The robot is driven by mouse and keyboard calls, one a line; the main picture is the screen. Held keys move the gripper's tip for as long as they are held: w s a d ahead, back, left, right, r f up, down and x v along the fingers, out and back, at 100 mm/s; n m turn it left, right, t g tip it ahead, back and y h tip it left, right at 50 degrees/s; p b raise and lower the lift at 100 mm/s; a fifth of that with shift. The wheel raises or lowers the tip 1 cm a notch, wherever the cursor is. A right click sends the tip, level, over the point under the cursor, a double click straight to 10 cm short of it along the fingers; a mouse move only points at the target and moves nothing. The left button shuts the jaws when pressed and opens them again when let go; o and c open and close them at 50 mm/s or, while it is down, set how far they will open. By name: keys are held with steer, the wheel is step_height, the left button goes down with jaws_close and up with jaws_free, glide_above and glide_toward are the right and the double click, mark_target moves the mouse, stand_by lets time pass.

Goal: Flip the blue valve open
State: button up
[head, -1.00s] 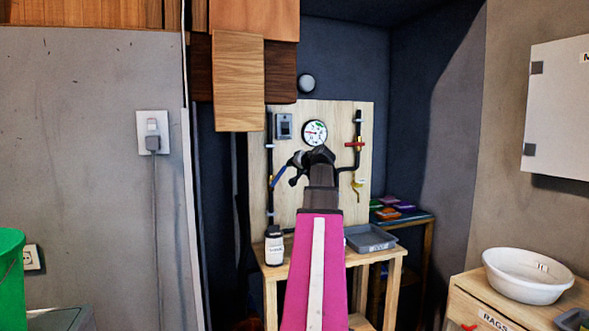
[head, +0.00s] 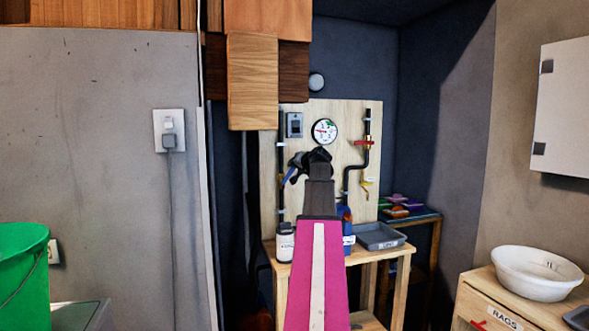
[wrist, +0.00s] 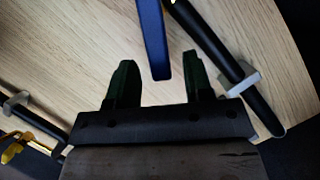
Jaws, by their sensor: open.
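The blue valve handle (head: 291,176) is on the left pipe of the wooden panel, partly hidden by my gripper. In the wrist view it is a blue lever (wrist: 153,38) whose end reaches down into the gap between my two fingers. My gripper (head: 303,160) is in front of the panel beside the handle. In the wrist view my gripper (wrist: 160,76) is open, with one dark finger on each side of the lever's end. The lever looks nearer the right finger, with a gap to the left one; I cannot tell whether it touches.
The panel (head: 350,115) also carries a gauge (head: 324,132), a red valve (head: 364,143) and a yellow handle (head: 366,185). Below, a wooden table holds a white bottle (head: 285,243), a blue bottle (head: 347,240) and a grey tray (head: 379,237). Hanging boards (head: 253,82) are above left.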

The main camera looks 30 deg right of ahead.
steer(key=shift+x, duration=0.85)
jaws_close()
steer(key=shift+w+a+r+n, duration=0.1)
steer(key=shift+a+r+n, duration=0.2)
steer(key=shift+a+n, duration=0.25)
jaws_free()
steer(key=shift+d, duration=0.1)
